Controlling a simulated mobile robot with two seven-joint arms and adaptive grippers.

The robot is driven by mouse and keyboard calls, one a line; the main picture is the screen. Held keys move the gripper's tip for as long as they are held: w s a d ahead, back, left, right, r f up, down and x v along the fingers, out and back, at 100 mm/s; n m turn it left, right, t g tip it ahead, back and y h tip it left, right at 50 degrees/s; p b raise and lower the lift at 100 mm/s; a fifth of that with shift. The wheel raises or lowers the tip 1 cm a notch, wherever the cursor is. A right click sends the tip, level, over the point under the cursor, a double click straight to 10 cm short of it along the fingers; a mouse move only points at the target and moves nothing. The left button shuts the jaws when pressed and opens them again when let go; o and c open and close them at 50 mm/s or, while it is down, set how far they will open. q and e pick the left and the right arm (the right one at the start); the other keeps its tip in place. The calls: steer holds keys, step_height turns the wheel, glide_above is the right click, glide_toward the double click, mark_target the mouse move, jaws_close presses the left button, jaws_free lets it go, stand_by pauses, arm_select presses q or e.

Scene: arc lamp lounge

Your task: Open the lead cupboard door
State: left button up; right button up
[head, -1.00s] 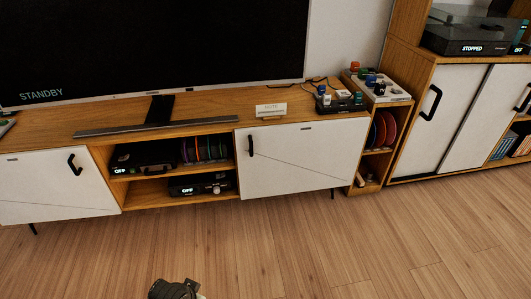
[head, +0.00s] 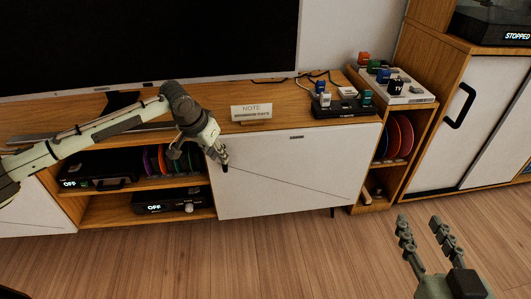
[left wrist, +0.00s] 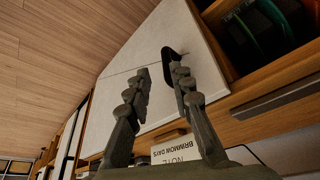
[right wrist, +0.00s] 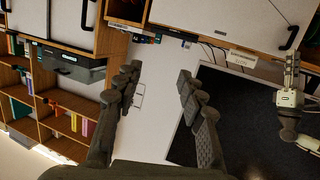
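The white cupboard door (head: 290,170) at the right end of the TV stand is closed, with a thin diagonal line across it. I cannot read its small dark label. My left gripper (head: 203,155) is at the door's left edge, mostly covering its black handle in the head view. In the left wrist view the handle (left wrist: 168,54) curves beside the right finger of the gripper (left wrist: 160,72). The fingers are apart; contact with the handle is unclear. My right gripper (head: 421,222) is open and empty over the floor; it also shows in the right wrist view (right wrist: 158,70).
Open shelves (head: 140,205) with devices and discs are left of the door. A note card (head: 251,112) and a small device (head: 342,104) stand on top. A narrow shelf unit (head: 396,165) and a sliding-door cabinet (head: 430,120) are to the right. The floor (head: 300,260) in front is clear.

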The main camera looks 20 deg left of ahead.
mark_target(225, 168)
arm_select(q)
steer(key=x, duration=0.2)
steer(key=b+x, duration=0.1)
steer(key=x, duration=0.1)
steer(key=w+a+x, duration=0.1)
steer(key=x, duration=0.1)
steer(key=shift+r+b, duration=0.15)
steer(key=shift+b, duration=0.2)
steer(key=shift+w+f, duration=0.2)
steer(key=shift+f, duration=0.2)
arm_select(e)
steer(key=s+a+r+t+y, duration=0.1)
steer(key=a+r+t+y, duration=0.2)
steer(key=r, duration=0.7)
steer(key=shift+s+a+r+t, duration=0.2)
steer(key=shift+t, duration=0.8)
arm_select(q)
jaws_close()
